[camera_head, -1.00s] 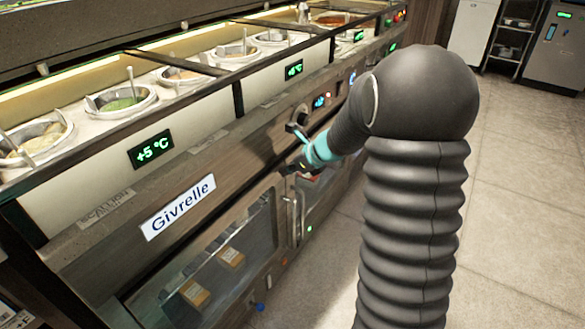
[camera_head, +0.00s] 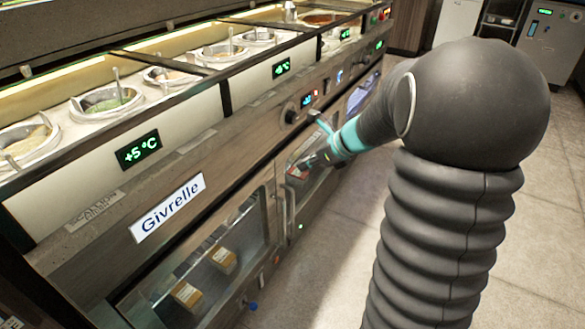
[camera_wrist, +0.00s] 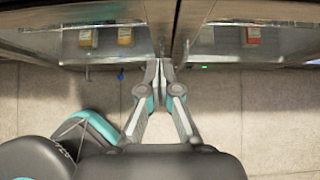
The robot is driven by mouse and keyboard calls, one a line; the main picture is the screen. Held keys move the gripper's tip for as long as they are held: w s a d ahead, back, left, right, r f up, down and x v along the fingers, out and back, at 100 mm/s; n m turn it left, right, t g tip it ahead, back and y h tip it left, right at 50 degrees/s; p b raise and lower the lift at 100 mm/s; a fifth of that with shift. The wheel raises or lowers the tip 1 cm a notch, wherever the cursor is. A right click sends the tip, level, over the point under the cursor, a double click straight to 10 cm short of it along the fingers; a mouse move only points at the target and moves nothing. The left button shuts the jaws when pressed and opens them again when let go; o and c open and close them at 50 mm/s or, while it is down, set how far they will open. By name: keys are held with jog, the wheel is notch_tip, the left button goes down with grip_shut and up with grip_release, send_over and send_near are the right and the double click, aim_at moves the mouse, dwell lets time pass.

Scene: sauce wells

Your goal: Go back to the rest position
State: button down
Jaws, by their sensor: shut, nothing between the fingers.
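My gripper (camera_wrist: 158,73) is shut and empty in the wrist view, its fingertips together near the seam between two cabinet doors. In the head view my gripper (camera_head: 305,165) is small, at the end of my arm, in front of the refrigerated counter's lower doors. Whether its tips touch the doors I cannot tell. The counter (camera_head: 75,222) carries several sauce wells on top, among them one with green sauce (camera_head: 106,103). My arm hides part of the counter's right end.
Boxed items (camera_head: 186,295) sit behind the left glass door. Door handles (camera_head: 289,214) stand out near my gripper. The tiled floor (camera_head: 330,255) is clear. A steel appliance (camera_head: 552,45) stands at the back right.

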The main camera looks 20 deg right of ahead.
jog(key=w+d+r+m+t+h, duration=0.2)
jog(key=d+m+h, duration=0.1)
jog(key=d+m, duration=0.4)
jog(key=w+d+r+m+t+h, duration=0.15)
jog(key=d+m+h, duration=0.3)
jog(key=m, duration=0.55)
jog(key=s+d+r+m+g+h, duration=0.2)
jog(key=s+d+m+h, duration=0.25)
jog(key=s+m, duration=0.8)
jog(key=s+a+f+m+g+y, duration=0.2)
jog(key=s+a+m+g, duration=0.2)
jog(key=s+a+m, duration=0.8)
jog(key=s+a+r+m+t+y, duration=0.1)
jog(key=s+a+r+m+y, duration=0.2)
jog(key=s+a, duration=0.4)
jog(key=a, duration=0.3)
jog(key=shift+a+r+t+y, duration=0.25)
jog(key=shift+r+t+y, duration=0.1)
jog(key=shift+r+y, duration=0.05)
